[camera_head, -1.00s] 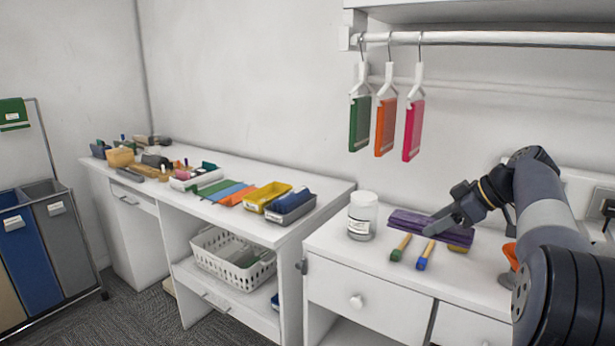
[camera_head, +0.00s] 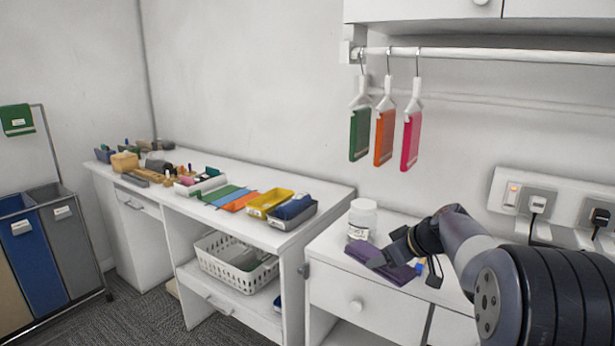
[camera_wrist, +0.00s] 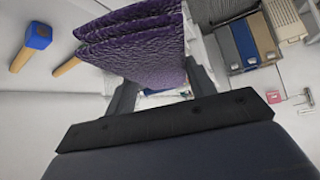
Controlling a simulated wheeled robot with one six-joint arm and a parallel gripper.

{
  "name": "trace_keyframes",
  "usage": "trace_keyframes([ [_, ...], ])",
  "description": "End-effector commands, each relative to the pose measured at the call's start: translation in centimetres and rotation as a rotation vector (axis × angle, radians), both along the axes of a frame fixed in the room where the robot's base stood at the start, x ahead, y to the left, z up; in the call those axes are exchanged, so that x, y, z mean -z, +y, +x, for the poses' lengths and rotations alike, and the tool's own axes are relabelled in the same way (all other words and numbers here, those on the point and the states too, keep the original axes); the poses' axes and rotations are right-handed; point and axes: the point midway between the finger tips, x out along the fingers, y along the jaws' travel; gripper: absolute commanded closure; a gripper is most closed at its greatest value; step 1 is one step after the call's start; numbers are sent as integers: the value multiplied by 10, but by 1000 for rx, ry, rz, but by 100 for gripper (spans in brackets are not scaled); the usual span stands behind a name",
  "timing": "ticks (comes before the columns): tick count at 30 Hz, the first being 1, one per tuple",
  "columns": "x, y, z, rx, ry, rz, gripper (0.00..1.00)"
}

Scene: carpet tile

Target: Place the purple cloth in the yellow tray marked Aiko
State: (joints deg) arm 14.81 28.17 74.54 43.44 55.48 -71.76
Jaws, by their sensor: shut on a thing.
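The purple cloth (camera_head: 399,274), folded in layers, is held in my gripper (camera_head: 386,260) over the front edge of the right counter, just in front of the white jar. In the wrist view the cloth (camera_wrist: 130,42) lies between the two fingers of my gripper (camera_wrist: 162,88), which are shut on it. The yellow tray (camera_head: 262,210) stands on the left counter near its right end, to the left of my gripper and apart from it. Writing on the tray is too small to read.
A grey tray with blue cloth (camera_head: 285,224) stands right beside the yellow tray. A white jar (camera_head: 362,218) stands close behind the cloth. A gap separates the two counters. Green, orange and pink pieces (camera_head: 411,140) hang from a rail above. A blue-ended wooden tool (camera_wrist: 38,38) lies on the right counter.

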Motion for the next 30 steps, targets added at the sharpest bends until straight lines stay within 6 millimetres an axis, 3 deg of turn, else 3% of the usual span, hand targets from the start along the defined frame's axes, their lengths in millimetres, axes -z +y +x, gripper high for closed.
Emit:
trace_keyframes([
  [6,37,23,-23,154,5,1,74],
  [15,85,30,-69,333,4,0,74],
  [30,102,20,-87,413,-11,15,74],
])
